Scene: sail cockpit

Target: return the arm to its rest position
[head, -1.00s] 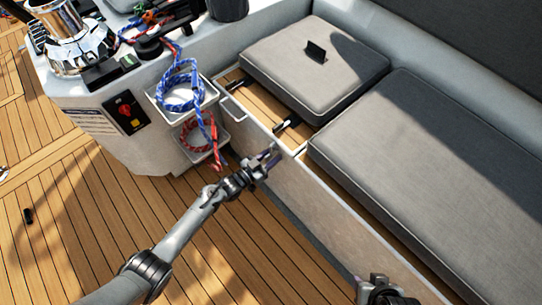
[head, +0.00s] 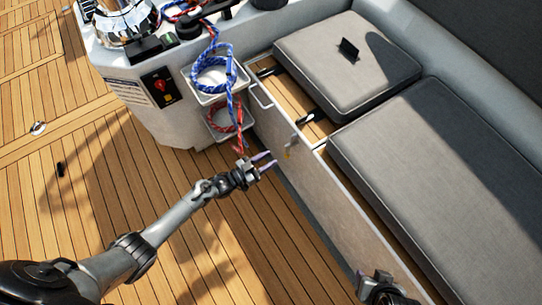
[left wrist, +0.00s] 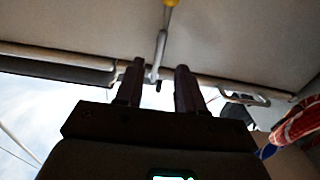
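My left gripper (head: 268,161) is just off the bench's front face in the head view. Its two fingers are apart with nothing between them; the left wrist view also shows the gap between the fingers (left wrist: 159,90). A small tool with a yellow end (head: 288,153) is at the bench front, beyond the fingertips and apart from them. Its yellow end (left wrist: 171,3) and grey shaft show in the left wrist view. My right gripper (head: 383,290) is partly in view at the bottom edge; its fingers cannot be made out.
The bench front (head: 345,210) runs diagonally, with grey cushions (head: 347,65) on top. White trays hold a blue rope (head: 212,75) and a red rope (head: 222,115), close beyond my left gripper.

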